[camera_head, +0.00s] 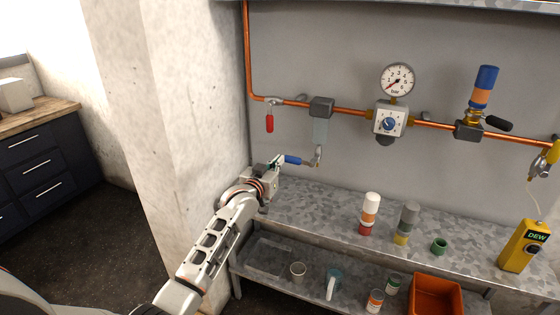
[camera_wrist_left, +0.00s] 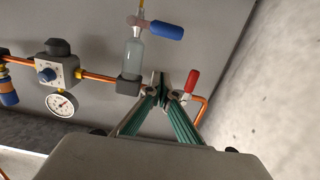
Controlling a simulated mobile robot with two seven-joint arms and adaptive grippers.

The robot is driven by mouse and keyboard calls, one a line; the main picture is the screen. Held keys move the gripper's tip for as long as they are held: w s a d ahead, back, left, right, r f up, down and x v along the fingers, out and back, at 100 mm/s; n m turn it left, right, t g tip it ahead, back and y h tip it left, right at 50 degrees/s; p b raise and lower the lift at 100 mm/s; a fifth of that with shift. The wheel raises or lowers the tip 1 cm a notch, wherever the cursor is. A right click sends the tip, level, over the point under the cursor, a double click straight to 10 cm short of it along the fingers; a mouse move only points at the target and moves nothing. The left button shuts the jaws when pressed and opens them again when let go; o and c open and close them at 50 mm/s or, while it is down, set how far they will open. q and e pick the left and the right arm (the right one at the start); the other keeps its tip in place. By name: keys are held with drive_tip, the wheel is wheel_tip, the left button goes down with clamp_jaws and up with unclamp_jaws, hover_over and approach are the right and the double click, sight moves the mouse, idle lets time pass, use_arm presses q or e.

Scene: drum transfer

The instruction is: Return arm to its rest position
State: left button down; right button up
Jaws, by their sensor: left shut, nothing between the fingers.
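My left gripper (camera_head: 279,160) is at the end of my left arm, in front of the grey back panel and above the left end of the metal bench. In the left wrist view its green-padded fingers (camera_wrist_left: 162,78) meet at the tips, shut and empty. A blue valve handle (camera_head: 293,160) lies just beside the fingertips in the head view. In the left wrist view the blue handle (camera_wrist_left: 164,30) shows apart from the tips. A red handle (camera_wrist_left: 192,80) shows just right of the fingers there. My right gripper is not in view.
A copper pipe (camera_head: 350,111) carries a filter (camera_head: 321,107), a regulator and a gauge (camera_head: 397,80). A concrete pillar (camera_head: 175,90) stands close left of the arm. Canisters (camera_head: 370,205) and a yellow meter (camera_head: 524,246) stand on the bench (camera_head: 320,212). An orange bin (camera_head: 437,290) is below.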

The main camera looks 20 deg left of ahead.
use_arm(q)
drive_tip(key=s+d+f+m+g, duration=0.1)
drive_tip(key=s+d+f+g, duration=0.1)
drive_tip(key=s+f, duration=0.95)
drive_tip(key=s+d+f+m+g, duration=0.1)
drive_tip(key=s+d+f+g, duration=0.15)
drive_tip(key=s+f, duration=0.9)
drive_tip(key=s+d+f, duration=0.1)
drive_tip(key=s+f, duration=0.2)
drive_tip(key=s, duration=0.5)
drive_tip(key=s+d+f+m+g+h, duration=0.1)
drive_tip(key=s+d+f, duration=0.1)
drive_tip(key=s, duration=0.6)
drive_tip(key=s+d+f+m+g, duration=0.1)
drive_tip(key=s+f, duration=0.3)
drive_tip(key=s, duration=0.4)
drive_tip(key=shift+d, duration=0.15)
drive_tip(key=shift+g, duration=0.25)
